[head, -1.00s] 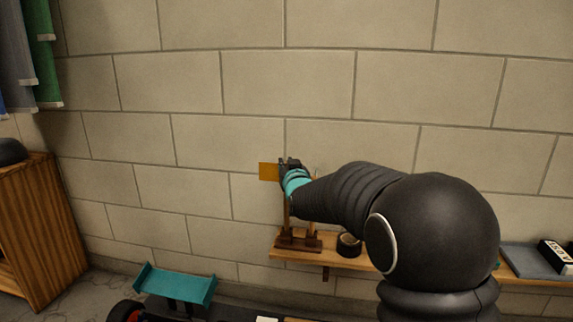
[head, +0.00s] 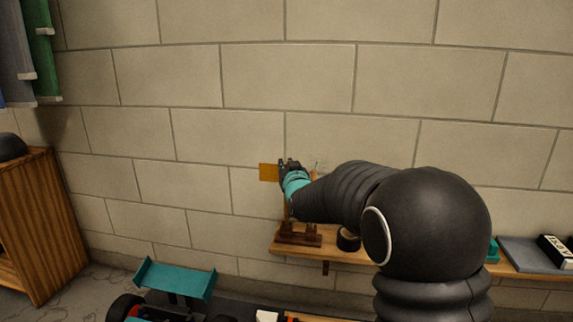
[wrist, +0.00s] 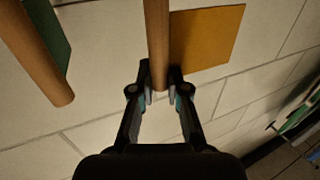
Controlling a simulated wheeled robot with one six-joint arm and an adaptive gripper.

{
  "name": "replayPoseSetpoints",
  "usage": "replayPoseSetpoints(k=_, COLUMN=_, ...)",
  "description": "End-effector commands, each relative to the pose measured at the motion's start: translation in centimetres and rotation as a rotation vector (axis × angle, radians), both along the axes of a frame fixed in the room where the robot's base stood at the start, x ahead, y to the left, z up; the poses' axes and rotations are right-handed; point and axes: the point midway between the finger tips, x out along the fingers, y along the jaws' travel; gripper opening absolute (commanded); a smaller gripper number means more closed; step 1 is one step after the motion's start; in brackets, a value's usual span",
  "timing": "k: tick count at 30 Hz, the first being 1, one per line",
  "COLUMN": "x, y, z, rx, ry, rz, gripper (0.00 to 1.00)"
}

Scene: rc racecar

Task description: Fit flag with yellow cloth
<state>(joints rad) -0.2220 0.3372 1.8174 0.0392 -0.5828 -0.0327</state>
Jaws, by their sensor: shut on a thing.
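The flag with the yellow cloth (head: 269,172) shows at my gripper (head: 290,166) in the head view, with its cloth to the left. In the wrist view my gripper (wrist: 161,92) is closed around the wooden pole (wrist: 158,40) near its end, and the yellow cloth (wrist: 205,38) spreads to the right. A dark brown stand (head: 299,235) is on the wall shelf below. I cannot tell whether the pole's foot is in the stand. The RC car's teal rear wing (head: 175,278) shows at the lower left; most of the car is out of frame.
A second pole (wrist: 40,55) with green cloth (wrist: 50,30) stands close by on the left in the wrist view. The wooden shelf (head: 375,256) holds a dark round item (head: 347,240) and a grey flat item (head: 527,255). A wooden cabinet (head: 42,225) is at the left.

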Motion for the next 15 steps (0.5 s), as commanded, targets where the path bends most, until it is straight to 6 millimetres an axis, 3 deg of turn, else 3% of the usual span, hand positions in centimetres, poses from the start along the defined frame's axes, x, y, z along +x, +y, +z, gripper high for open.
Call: replayPoseSetpoints(k=15, x=0.00, y=0.00, z=-1.11, rx=0.000, ry=0.000, rz=0.000, gripper=0.00)
